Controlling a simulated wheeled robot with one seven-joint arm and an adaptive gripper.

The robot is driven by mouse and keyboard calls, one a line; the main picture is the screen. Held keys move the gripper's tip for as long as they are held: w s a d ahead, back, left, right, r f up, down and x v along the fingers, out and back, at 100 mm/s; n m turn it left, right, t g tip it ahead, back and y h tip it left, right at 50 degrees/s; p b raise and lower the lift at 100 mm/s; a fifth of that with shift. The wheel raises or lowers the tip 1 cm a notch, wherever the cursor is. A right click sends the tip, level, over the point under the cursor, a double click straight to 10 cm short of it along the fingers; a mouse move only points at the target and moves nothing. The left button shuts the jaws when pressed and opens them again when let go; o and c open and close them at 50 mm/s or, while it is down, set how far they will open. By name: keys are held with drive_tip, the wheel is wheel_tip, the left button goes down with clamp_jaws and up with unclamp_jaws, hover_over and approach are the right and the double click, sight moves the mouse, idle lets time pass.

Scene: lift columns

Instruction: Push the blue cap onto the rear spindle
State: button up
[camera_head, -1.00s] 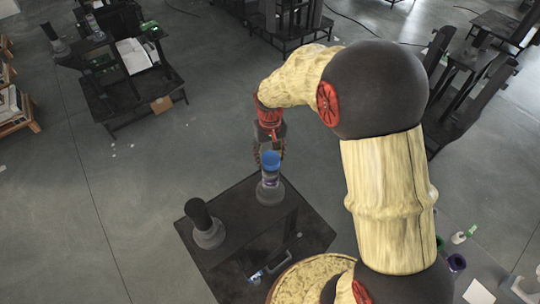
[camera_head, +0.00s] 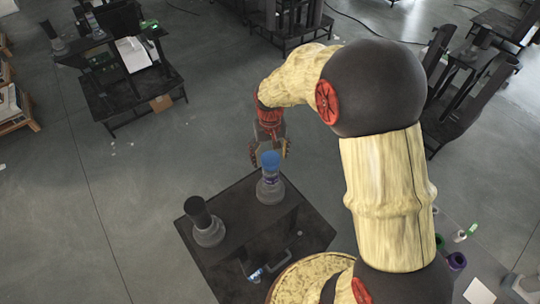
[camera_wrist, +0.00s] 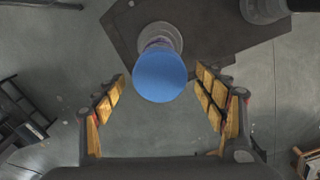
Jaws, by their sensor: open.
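The blue cap (camera_head: 271,160) sits on top of the rear spindle (camera_head: 270,188), which stands upright on a dark table (camera_head: 290,236). How far down the cap sits, I cannot tell. My gripper (camera_head: 270,153) is open and empty at the cap, with one finger on each side. In the wrist view the cap (camera_wrist: 160,76) shows between the spread fingers (camera_wrist: 160,80), with a gap on both sides. The cap hides most of the spindle there; its grey base (camera_wrist: 160,36) shows behind it.
A second spindle with a black top (camera_head: 203,222) stands on the same table, to the left and nearer. A handle (camera_head: 278,262) lies at the table's near part. Clear grey floor surrounds the table's left and far sides.

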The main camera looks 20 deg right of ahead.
drive_tip(key=shift+r, duration=0.1)
wheel_tip(320, 180, up, 12)
idle(0.6)
drive_tip(key=shift+w, duration=0.1)
drive_tip(key=s+f+t+b, duration=0.2)
drive_tip(key=s+b, duration=0.6)
drive_tip(key=s, duration=0.3)
drive_tip(key=s+f+t+b, duration=0.3)
drive_tip(key=s+b, duration=0.6)
drive_tip(key=s, duration=0.2)
drive_tip(key=shift+s+n+t, duration=0.3)
drive_tip(key=shift+n, duration=0.1)
drive_tip(key=shift+r, duration=0.1)
drive_tip(key=shift+c, duration=0.6)
